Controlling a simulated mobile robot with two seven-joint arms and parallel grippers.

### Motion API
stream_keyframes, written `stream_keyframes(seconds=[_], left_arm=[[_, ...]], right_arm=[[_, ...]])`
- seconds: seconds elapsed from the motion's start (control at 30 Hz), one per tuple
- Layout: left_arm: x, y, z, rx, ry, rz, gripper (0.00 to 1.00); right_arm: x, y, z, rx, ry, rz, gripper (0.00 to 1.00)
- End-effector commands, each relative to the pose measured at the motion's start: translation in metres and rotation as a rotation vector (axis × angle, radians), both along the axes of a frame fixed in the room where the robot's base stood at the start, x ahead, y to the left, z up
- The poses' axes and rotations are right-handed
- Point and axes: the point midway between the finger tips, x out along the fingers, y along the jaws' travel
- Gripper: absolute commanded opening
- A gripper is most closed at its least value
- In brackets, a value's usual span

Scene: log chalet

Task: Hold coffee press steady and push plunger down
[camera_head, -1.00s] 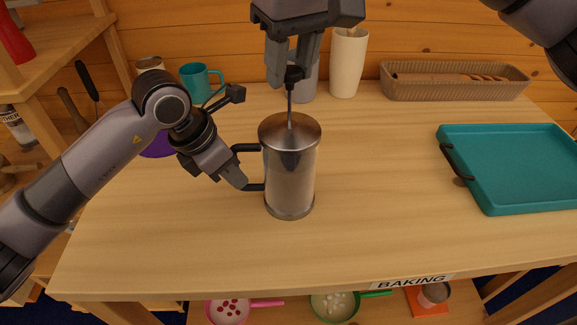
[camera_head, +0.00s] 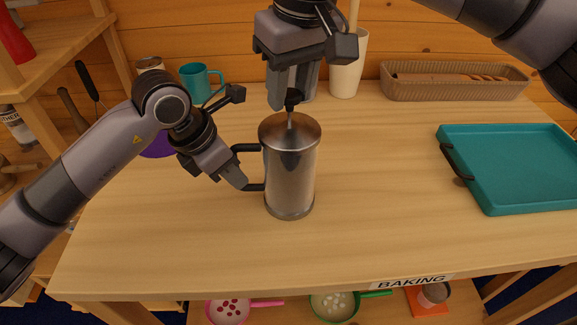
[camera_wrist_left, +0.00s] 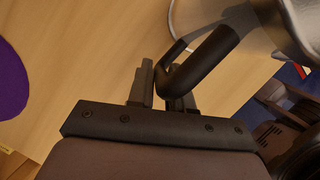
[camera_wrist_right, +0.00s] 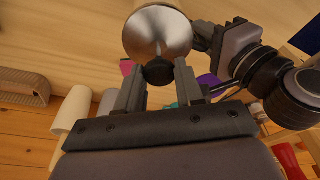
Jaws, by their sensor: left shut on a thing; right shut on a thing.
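The steel coffee press (camera_head: 289,182) stands upright on the wooden table (camera_head: 390,230), with its black handle (camera_head: 249,148) on the left. My left gripper (camera_head: 240,180) is shut on the handle; the left wrist view also shows the handle (camera_wrist_left: 205,58) between the fingers. My right gripper (camera_head: 291,98) is above the lid, shut on the black plunger knob (camera_head: 292,100). A short length of plunger rod shows between the knob and the lid. In the right wrist view the knob (camera_wrist_right: 158,72) sits between the fingertips, in front of the round lid (camera_wrist_right: 157,33).
A teal tray (camera_head: 510,200) lies on the right. A wicker basket (camera_head: 450,91), a cream vase (camera_head: 346,70) and a teal mug (camera_head: 196,80) stand along the back. A purple item (camera_head: 160,146) is behind my left arm. The table front is clear.

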Motion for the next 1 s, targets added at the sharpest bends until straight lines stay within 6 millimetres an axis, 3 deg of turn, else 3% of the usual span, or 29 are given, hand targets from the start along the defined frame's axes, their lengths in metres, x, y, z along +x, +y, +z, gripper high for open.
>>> stream_keyframes(seconds=[0.5,0.53,0.6,1.0], left_arm=[[0.000,-0.001,0.002,-0.003,-0.003,-0.001,0.00],[0.000,-0.001,0.002,-0.003,-0.003,-0.001,0.00],[0.000,-0.001,0.002,-0.003,-0.003,-0.001,0.00],[0.001,0.000,0.001,-0.003,-0.003,0.000,0.00]], right_arm=[[0.000,-0.001,-0.020,-0.003,0.003,-0.001,0.12],[0.000,-0.001,-0.020,-0.002,0.002,-0.001,0.43],[0.000,-0.001,-0.019,-0.002,0.002,-0.001,0.64],[-0.001,-0.001,-0.010,0.002,0.000,-0.001,0.64]])
